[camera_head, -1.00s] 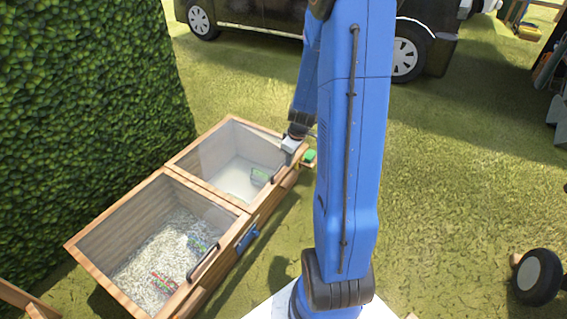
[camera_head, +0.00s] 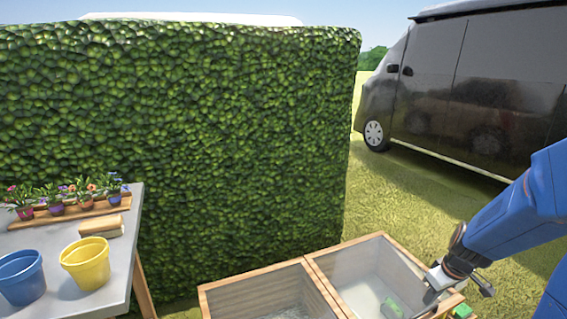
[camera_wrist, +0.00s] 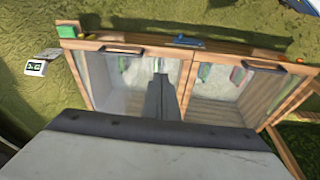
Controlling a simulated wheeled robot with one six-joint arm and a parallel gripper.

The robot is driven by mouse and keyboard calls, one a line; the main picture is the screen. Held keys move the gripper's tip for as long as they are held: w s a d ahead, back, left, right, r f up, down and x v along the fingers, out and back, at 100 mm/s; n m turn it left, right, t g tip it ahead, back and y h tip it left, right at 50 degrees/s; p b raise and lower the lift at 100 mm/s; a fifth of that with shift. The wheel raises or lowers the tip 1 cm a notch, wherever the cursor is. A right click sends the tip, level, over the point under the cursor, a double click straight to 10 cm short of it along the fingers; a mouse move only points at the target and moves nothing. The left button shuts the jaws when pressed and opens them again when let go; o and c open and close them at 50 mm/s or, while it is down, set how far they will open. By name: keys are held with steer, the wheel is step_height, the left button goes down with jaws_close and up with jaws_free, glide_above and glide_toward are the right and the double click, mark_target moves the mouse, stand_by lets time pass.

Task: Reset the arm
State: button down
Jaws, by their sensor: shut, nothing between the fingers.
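My blue arm comes in from the right in the head view, with my gripper (camera_head: 434,280) at the front right corner of a wooden two-compartment box (camera_head: 304,259). In the wrist view my gripper (camera_wrist: 160,80) shows as dark fingers, shut and empty, pointing at the box (camera_wrist: 135,45) with its clear lids. Whether the fingers touch the box is unclear. A green item (camera_head: 392,307) lies inside the right compartment.
A grey table (camera_head: 120,245) stands at left with a blue pot (camera_head: 22,280), a yellow pot (camera_head: 86,264) and several small potted flowers (camera_head: 75,193). A tall hedge (camera_head: 200,140) is behind. A black van (camera_head: 470,90) is parked at back right.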

steer(key=s+a+r+m, duration=0.2)
steer(key=s+a+r, duration=0.7)
steer(key=a+r, duration=0.2)
steer(key=s+a+r+m, duration=0.1)
steer(key=s+a+r, duration=0.1)
steer(key=s, duration=0.4)
steer(key=s+a+r+t, duration=0.1)
steer(key=s+a+r, duration=0.1)
steer(key=s, duration=0.3)
steer(key=shift+s+r+m+t, duration=0.3)
steer(key=shift+s+r+m, duration=0.1)
steer(key=shift+r, duration=0.3)
